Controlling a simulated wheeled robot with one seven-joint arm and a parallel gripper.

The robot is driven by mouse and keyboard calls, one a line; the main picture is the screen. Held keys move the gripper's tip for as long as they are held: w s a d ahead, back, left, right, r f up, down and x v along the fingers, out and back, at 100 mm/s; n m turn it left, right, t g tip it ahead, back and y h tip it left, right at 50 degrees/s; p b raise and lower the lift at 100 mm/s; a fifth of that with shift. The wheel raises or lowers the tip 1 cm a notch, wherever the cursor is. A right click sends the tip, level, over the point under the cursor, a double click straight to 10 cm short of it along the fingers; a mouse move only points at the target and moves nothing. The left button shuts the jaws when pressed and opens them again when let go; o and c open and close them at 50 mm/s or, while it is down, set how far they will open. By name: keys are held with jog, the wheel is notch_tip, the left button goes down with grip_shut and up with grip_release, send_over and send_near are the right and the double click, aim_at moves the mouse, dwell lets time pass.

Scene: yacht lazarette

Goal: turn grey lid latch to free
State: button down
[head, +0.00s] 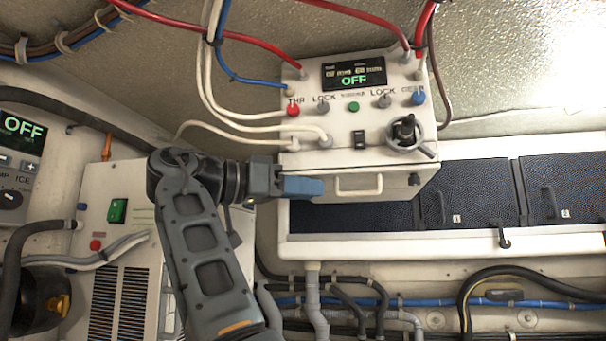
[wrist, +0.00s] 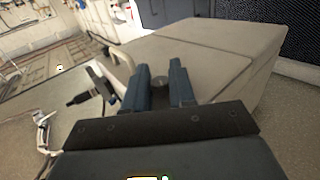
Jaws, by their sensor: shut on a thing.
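My gripper (head: 318,187) is at the left end of the front face of the white control box (head: 300,150), its blue fingers pointing right. In the wrist view my gripper (wrist: 161,72) has its two fingers close on either side of a small round grey piece, which I take to be the grey lid latch (wrist: 160,82). The fingers are shut on it. In the head view the fingers hide this latch, so its turn position cannot be told. A similar small dark latch (head: 415,179) sits at the right end of the same face.
A pale handle (head: 359,186) sits between the two latch places, close to my fingertips. Cables (head: 205,80) run down to the box from above. Dark panels (head: 470,190) lie to the right. A white unit with a green switch (head: 117,210) stands left.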

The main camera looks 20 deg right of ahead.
jog(key=m+g, duration=0.2)
jog(key=g, duration=0.1)
jog(key=shift+p, duration=0.3)
jog(key=shift+w+m+g+y, duration=0.1)
jog(key=shift+m+g+y, duration=0.4)
jog(key=shift+m+g, duration=0.9)
jog(key=shift+g, duration=0.8)
jog(key=c, duration=1.1)
grip_release()
jog(key=shift+o, duration=0.2)
jog(key=shift+n+t, duration=0.5)
jog(key=shift+t, duration=0.3)
